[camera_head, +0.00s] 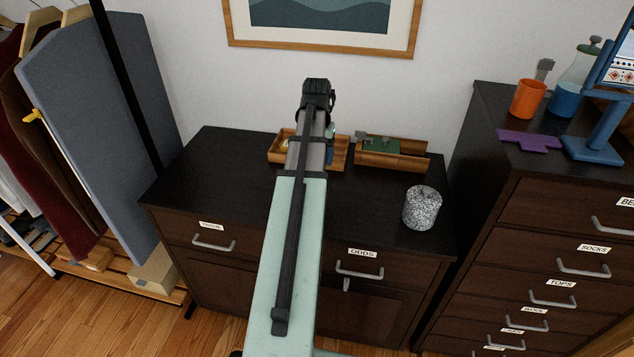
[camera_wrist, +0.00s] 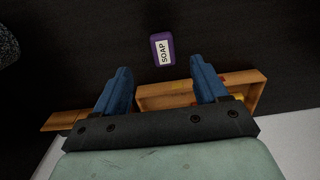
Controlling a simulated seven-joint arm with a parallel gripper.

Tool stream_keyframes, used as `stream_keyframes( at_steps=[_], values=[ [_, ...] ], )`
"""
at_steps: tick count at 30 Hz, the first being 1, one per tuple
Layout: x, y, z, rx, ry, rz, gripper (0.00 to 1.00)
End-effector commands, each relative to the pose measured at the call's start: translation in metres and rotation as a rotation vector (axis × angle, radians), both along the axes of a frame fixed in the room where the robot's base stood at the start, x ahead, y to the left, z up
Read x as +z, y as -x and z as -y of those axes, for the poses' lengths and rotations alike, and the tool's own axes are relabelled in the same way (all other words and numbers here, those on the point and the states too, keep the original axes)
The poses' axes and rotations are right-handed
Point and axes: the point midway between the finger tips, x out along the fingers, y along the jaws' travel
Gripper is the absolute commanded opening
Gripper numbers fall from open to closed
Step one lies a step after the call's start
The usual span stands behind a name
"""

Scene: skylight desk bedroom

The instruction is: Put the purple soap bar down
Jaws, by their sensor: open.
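The purple soap bar (camera_wrist: 162,50) lies flat, label up, on the dark cabinet top in the wrist view. It is just beyond the fingertips, roughly centred between them, and neither finger touches it. My gripper (camera_wrist: 159,66) is open and empty, with its two blue fingers wide apart. In the head view my own arm hides the soap and most of the gripper; only a bit of blue finger shows beside the arm.
A wooden tray (camera_wrist: 185,100) holding small yellow and red things lies under the fingers. A second wooden tray (camera_head: 392,162) with a green item is beside it. A speckled canister (camera_head: 422,208) stands near the right edge. The cabinet's left top (camera_head: 215,170) is bare.

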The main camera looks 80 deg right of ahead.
Motion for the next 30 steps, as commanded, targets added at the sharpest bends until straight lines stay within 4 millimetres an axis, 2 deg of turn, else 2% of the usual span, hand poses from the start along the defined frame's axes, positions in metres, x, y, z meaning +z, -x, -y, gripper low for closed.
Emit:
stream_keyframes(
  at_steps=[6,12,20,30],
  values=[
    [-0.031,0.0,-0.001,0.0,-0.002,0.0,0.72],
    [-0.046,0.0,0.0,0.0,0.0,0.0,0.72],
    [-0.053,-0.001,-0.001,0.0,0.0,0.0,0.72],
    [-0.09,-0.003,-0.004,-0.002,0.0,0.0,0.72]
  ],
)
